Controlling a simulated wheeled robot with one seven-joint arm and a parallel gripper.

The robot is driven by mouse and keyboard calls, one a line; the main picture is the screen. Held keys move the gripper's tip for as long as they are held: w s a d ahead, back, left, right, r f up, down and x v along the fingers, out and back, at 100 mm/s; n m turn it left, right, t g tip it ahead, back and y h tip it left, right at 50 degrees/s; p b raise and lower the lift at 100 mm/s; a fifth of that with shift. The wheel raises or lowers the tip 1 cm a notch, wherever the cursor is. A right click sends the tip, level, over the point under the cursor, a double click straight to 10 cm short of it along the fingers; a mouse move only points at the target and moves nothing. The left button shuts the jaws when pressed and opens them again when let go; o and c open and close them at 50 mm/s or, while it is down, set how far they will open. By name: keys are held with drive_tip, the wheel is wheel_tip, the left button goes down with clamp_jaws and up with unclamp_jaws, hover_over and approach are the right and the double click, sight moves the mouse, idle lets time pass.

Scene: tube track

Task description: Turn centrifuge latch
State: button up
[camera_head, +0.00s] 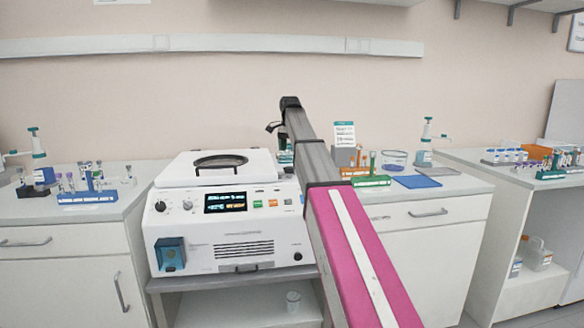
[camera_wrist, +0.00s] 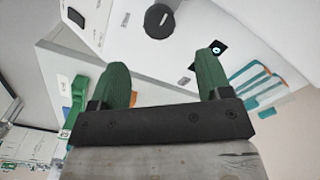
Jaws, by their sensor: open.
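A green tube rack (camera_head: 370,181) and a blue mat (camera_head: 417,182) lie on the counter right of the centrifuge. A blue tube rack (camera_head: 88,196) stands on the left counter.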

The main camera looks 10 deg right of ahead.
sight(290, 167)
wheel_tip(290, 167, down, 9)
drive_tip(key=shift+r, duration=0.2)
idle(0.3)
drive_tip(key=c, duration=0.9)
